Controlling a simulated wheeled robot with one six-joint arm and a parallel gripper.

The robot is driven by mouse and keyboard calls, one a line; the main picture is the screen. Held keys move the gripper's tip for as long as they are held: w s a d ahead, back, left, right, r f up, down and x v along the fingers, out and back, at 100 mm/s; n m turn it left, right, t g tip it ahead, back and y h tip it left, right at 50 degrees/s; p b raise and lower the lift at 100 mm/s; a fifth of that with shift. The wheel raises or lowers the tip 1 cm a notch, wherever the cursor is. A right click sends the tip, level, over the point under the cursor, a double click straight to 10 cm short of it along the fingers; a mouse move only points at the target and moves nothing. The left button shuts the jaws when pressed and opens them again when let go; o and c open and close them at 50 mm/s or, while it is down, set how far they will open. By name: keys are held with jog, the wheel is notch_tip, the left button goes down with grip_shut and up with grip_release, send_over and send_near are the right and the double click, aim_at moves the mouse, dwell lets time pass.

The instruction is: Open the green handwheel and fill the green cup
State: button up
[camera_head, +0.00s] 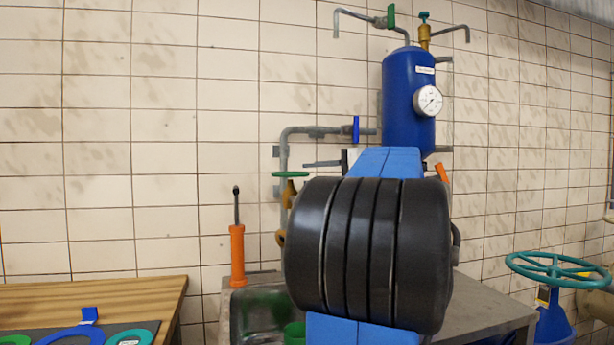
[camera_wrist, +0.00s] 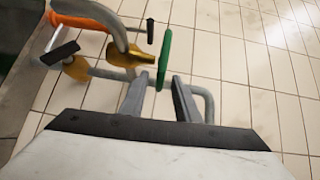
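The green handwheel (camera_head: 291,174) sits on a brass valve (camera_head: 289,193) on the grey wall pipe, left of my arm. In the wrist view the handwheel (camera_wrist: 164,60) shows nearly edge-on. My gripper (camera_wrist: 159,75) is open, and the near end of the rim appears between its two grey fingertips, with a gap on both sides. I cannot tell the exact depth. In the camera_head view my gripper (camera_head: 305,164) points left, close to the handwheel and slightly above it. The green cup (camera_head: 294,333) stands in the sink, partly hidden by my arm.
The metal sink (camera_head: 245,318) is below the valve. An orange pump (camera_head: 237,255) stands on its back edge. A blue tank (camera_head: 408,100) with a gauge hangs behind my arm. A large teal handwheel (camera_head: 558,269) is at right, a wooden table (camera_head: 100,292) at left.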

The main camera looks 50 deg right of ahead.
jog(key=shift+x, duration=1.1)
grip_shut()
